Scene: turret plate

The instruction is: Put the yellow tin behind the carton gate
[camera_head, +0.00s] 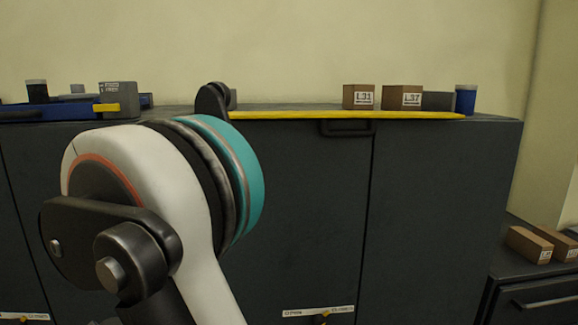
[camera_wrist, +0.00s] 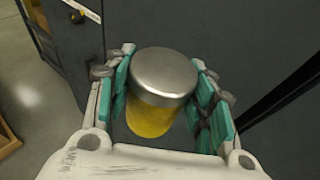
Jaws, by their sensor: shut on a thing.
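The yellow tin (camera_wrist: 151,121) has a silver lid and sits between the teal pads of my gripper (camera_wrist: 160,92) in the wrist view. My gripper is shut on it, with a pad on each side. The tin is held in front of a dark cabinet front. In the head view my arm fills the left middle, and the gripper and tin are not visible there. Two brown cartons, marked L.31 (camera_head: 358,97) and L.37 (camera_head: 402,97), stand side by side with a small gap on the cabinet top. I cannot tell what lies behind them.
The dark cabinet (camera_head: 440,190) has a yellow strip (camera_head: 300,115) along its top front edge. A blue tin (camera_head: 466,100) and a grey block (camera_head: 438,101) stand right of the cartons. A grey box (camera_head: 117,94) stands at the left. More cartons (camera_head: 528,245) lie on a lower surface at right.

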